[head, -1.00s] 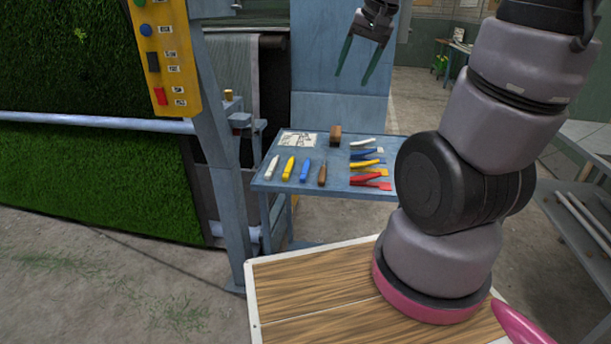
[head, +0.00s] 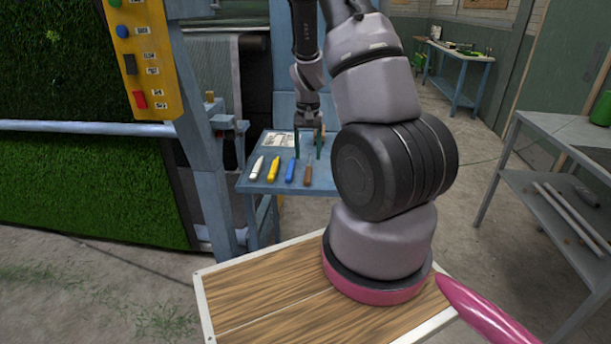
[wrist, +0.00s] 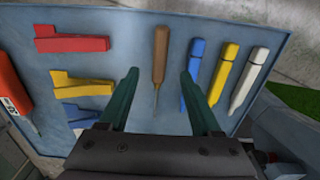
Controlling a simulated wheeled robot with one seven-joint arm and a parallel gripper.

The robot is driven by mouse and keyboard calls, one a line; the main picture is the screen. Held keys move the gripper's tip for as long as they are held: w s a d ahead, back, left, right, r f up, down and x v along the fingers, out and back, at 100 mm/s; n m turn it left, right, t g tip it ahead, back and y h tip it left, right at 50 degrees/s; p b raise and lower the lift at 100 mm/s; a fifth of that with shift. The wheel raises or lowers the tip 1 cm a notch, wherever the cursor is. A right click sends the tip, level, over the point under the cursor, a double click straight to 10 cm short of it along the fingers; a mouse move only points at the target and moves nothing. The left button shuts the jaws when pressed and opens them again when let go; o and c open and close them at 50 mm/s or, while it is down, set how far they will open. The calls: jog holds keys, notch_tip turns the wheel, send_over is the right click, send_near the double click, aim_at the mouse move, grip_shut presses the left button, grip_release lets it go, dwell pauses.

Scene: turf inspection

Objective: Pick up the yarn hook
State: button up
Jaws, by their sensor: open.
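The yarn hook, with a brown wooden handle and a thin metal shank, lies on the blue table among the row of tools. In the wrist view the hook (wrist: 160,52) is between my two green fingers, its shank pointing toward my gripper. In the head view its handle (head: 308,174) shows just below my gripper. My gripper (head: 309,157) is open and empty, pointing down over the table. The fingers stand on either side of the hook, apart from it. I cannot tell the exact height gap.
On the blue table (head: 262,187), a blue tool (wrist: 194,72), a yellow one (wrist: 224,75) and a white one (wrist: 250,80) lie beside the hook. Red (wrist: 72,41) and yellow (wrist: 82,84) tools lie on the other side. A steel post (head: 200,150) stands left of the table.

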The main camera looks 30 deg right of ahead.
aim_at(308, 172)
notch_tip(308, 172, down, 7)
jog(key=shift+w+d+r, duration=0.1)
jog(key=shift+w, duration=0.05)
grip_shut()
dwell(0.4)
